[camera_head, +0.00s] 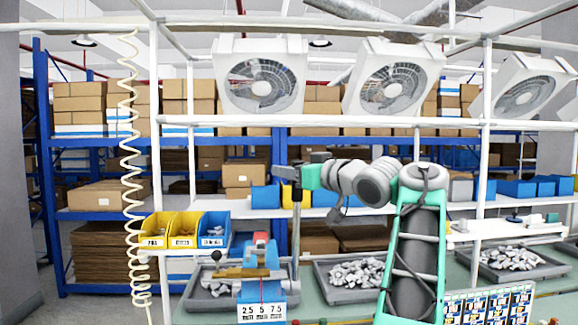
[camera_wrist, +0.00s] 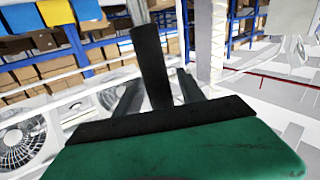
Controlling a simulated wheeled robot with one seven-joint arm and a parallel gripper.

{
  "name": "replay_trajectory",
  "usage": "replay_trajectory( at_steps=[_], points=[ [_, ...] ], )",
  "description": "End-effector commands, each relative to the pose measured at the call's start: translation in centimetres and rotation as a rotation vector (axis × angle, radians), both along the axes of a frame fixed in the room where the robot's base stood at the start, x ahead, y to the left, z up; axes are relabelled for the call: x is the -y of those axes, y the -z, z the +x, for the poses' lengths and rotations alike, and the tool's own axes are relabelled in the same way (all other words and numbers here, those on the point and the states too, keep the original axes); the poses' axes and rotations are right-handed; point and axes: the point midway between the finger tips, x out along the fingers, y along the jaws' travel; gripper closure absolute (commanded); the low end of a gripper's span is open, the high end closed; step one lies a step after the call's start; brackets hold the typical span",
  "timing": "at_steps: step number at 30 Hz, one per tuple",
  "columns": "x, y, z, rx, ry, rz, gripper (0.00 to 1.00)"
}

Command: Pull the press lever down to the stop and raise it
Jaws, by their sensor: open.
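The press (camera_head: 262,262), blue and red with a brass-coloured bar across it, stands on the bench at lower centre with a "2.5 5 7.5" label on its front. Its lever (camera_head: 296,232) is a grey rod standing nearly upright at the press's right side, its upper end dark. My gripper (camera_head: 284,172) is at the top of the lever, reaching in from the right. In the wrist view, the two grey fingers of my gripper (camera_wrist: 160,92) are apart, with a dark bar between them. I cannot tell whether that bar is the lever's grip or whether the fingers touch it.
Yellow bins (camera_head: 172,230) and a blue bin (camera_head: 213,230) sit at the left. Grey trays of metal parts (camera_head: 352,272) lie on the bench, another (camera_head: 512,260) at the right. A coiled cream hose (camera_head: 130,170) hangs at the left. White frame posts and fans stand behind.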

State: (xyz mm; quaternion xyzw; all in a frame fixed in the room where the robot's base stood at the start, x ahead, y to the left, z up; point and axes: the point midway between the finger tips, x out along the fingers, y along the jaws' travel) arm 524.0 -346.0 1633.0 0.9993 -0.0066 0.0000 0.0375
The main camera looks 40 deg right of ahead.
Motion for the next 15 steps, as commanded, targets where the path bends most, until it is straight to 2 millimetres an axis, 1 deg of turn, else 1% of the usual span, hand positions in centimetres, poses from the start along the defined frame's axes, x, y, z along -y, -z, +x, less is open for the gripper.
replay_trajectory(
  at_steps=[3, 9, 15],
  points=[
    [0.02, -0.04, 0.67, -0.001, 0.001, -0.001, 0.53],
    [0.06, 0.05, 0.68, -0.001, 0.002, -0.001, 0.53],
    [0.05, 0.05, 0.66, -0.001, 0.002, -0.001, 0.7]
  ],
)
